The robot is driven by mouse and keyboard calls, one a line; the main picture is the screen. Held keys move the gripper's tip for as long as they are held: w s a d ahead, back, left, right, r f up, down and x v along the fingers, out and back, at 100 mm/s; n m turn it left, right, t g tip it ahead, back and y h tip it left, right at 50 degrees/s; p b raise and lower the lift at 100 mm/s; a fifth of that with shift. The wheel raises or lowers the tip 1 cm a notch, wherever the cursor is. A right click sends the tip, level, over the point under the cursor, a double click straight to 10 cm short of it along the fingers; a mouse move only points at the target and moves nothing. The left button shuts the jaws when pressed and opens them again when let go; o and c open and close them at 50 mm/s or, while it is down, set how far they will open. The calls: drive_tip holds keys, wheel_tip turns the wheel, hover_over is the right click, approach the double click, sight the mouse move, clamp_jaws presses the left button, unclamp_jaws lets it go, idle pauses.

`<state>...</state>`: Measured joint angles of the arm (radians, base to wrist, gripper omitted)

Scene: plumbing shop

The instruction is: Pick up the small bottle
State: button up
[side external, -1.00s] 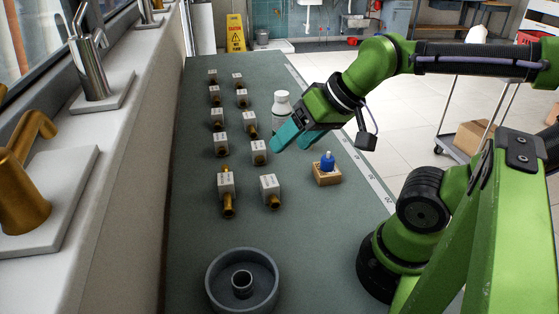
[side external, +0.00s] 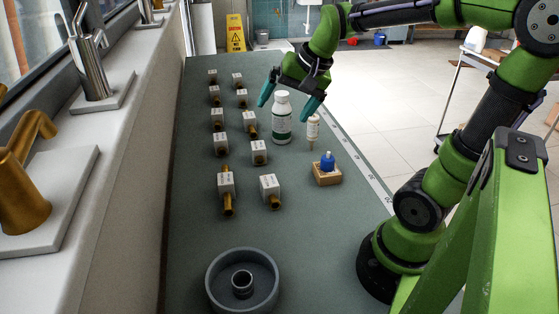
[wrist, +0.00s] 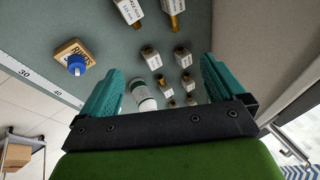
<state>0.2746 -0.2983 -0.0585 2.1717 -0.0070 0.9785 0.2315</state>
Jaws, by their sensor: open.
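A small white bottle with an orange-brown label (side external: 313,130) stands upright on the green bench, right of a larger white bottle with a green label (side external: 282,128). A small blue bottle with a white tip (side external: 327,162) sits in a wooden block nearer the camera; it also shows in the wrist view (wrist: 76,66). My gripper (side external: 284,110) is open and empty, above the larger bottle, with one finger near the small white bottle's top. In the wrist view the larger bottle (wrist: 145,98) shows between the fingers; I cannot make out the small white bottle there.
Two rows of white-labelled blocks with brass fittings (side external: 226,184) stand left of the bottles. A round grey dish (side external: 242,279) is at the near end. The bench (side external: 310,235) is clear between the dish and the wooden block (side external: 326,178).

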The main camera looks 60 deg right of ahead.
drive_tip(key=w+d+m, duration=0.5)
drive_tip(key=d+m, duration=0.2)
drive_tip(key=d, duration=0.3)
drive_tip(key=m+g, duration=0.1)
drive_tip(key=m, duration=1.7)
approach(280, 103)
drive_tip(key=shift+h, duration=0.4)
drive_tip(key=w+f, duration=0.1)
drive_tip(key=f, duration=0.1)
drive_tip(key=w+d+f, duration=0.1)
drive_tip(key=w+f, duration=0.1)
drive_tip(key=f, duration=0.1)
drive_tip(key=shift+w+d+f, duration=0.15)
drive_tip(key=shift+d+f, duration=0.15)
drive_tip(key=shift+d, duration=0.05)
drive_tip(key=shift+x, duration=2.65)
drive_tip(key=shift+a, duration=0.2)
clamp_jaws()
